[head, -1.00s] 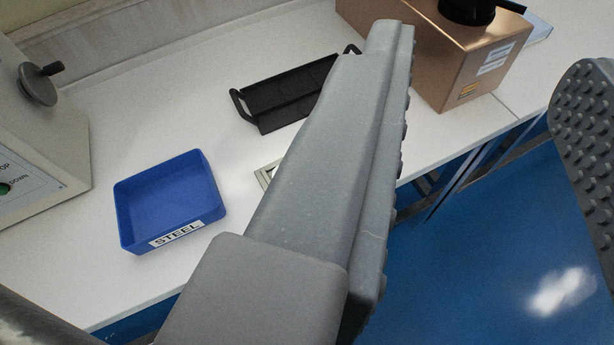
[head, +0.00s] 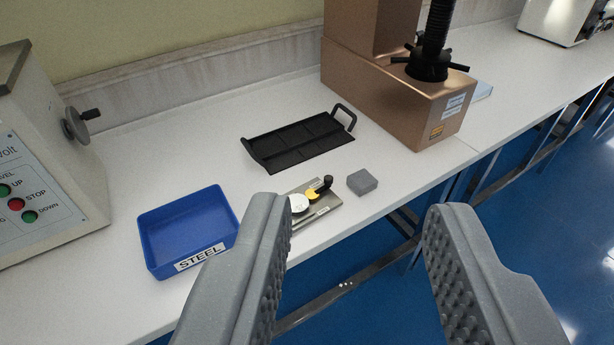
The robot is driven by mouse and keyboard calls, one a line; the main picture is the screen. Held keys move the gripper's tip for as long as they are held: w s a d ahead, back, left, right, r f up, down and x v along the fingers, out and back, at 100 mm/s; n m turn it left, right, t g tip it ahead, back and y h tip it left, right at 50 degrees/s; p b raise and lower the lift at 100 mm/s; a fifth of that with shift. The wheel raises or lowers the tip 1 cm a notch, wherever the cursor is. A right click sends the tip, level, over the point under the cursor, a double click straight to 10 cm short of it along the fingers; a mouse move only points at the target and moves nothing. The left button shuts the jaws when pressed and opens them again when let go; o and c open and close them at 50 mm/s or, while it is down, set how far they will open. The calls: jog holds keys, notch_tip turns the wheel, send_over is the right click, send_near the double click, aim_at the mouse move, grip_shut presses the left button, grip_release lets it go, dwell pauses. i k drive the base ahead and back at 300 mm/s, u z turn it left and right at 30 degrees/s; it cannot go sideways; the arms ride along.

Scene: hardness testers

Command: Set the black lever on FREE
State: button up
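A small metal plate (head: 326,207) lies on the white bench near its front edge. It carries a white round dial (head: 298,203), a yellow part (head: 313,194) and a short black lever (head: 326,183) with a knob. Any FREE marking is too small to read, so I cannot tell the lever's setting. My gripper (head: 358,208) is open and empty, with its ridged grey fingers wide apart in the foreground. The left finger hides part of the plate's near left side.
A blue STEEL bin (head: 190,222) is left of the plate, a black handled tray (head: 300,142) behind it, a grey block (head: 362,182) right of it. A copper-coloured tester (head: 390,95) stands behind right, a control-panel machine (head: 45,160) at left. Blue floor lies beyond the bench's front edge.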

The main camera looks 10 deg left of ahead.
aim_at(312, 194)
jog(key=u, duration=0.05)
jog(key=i, duration=1)
jog(key=z, duration=0.05)
